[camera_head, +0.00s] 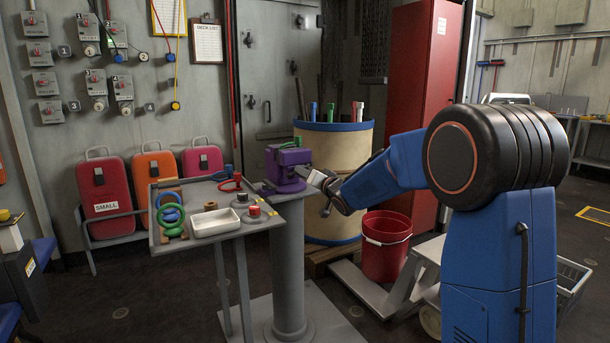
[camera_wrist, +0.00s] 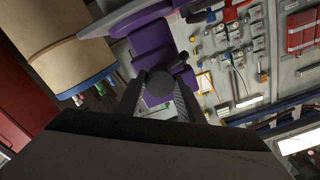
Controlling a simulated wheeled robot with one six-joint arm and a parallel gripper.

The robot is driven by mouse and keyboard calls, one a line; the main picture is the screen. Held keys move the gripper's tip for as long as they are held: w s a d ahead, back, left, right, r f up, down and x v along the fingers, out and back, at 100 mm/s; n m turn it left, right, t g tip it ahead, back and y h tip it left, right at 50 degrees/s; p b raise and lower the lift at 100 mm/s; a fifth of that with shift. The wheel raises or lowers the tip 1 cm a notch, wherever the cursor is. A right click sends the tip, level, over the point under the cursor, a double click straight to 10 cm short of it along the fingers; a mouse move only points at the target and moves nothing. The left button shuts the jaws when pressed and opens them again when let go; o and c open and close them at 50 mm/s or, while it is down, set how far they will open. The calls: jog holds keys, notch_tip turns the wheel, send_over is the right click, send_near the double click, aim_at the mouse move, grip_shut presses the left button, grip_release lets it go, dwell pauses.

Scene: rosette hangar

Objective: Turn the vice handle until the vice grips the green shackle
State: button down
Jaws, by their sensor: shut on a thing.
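The purple vice (camera_head: 286,172) stands on a grey pedestal beside the small table. A small green piece (camera_head: 297,142), probably the green shackle, shows at the top of the vice; I cannot tell whether the jaws touch it. My gripper (camera_head: 312,178) is at the right side of the vice. In the wrist view my gripper (camera_wrist: 158,92) has its two fingers closed on the dark round end of the vice handle (camera_wrist: 158,82), with the purple vice body (camera_wrist: 150,40) behind it. The green shackle cannot be made out in the wrist view.
The table (camera_head: 222,233) left of the vice holds a white tray (camera_head: 215,222), coloured rings (camera_head: 171,215) and small parts. A large drum (camera_head: 335,160) stands behind the vice, and a red bucket (camera_head: 386,246) stands on the floor to the right.

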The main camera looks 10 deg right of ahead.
jog(key=m, duration=0.8)
jog(key=shift+w+m, duration=0.1)
jog(key=shift+m, duration=0.3)
jog(key=c, duration=1.4)
grip_release()
jog(key=v, duration=0.7)
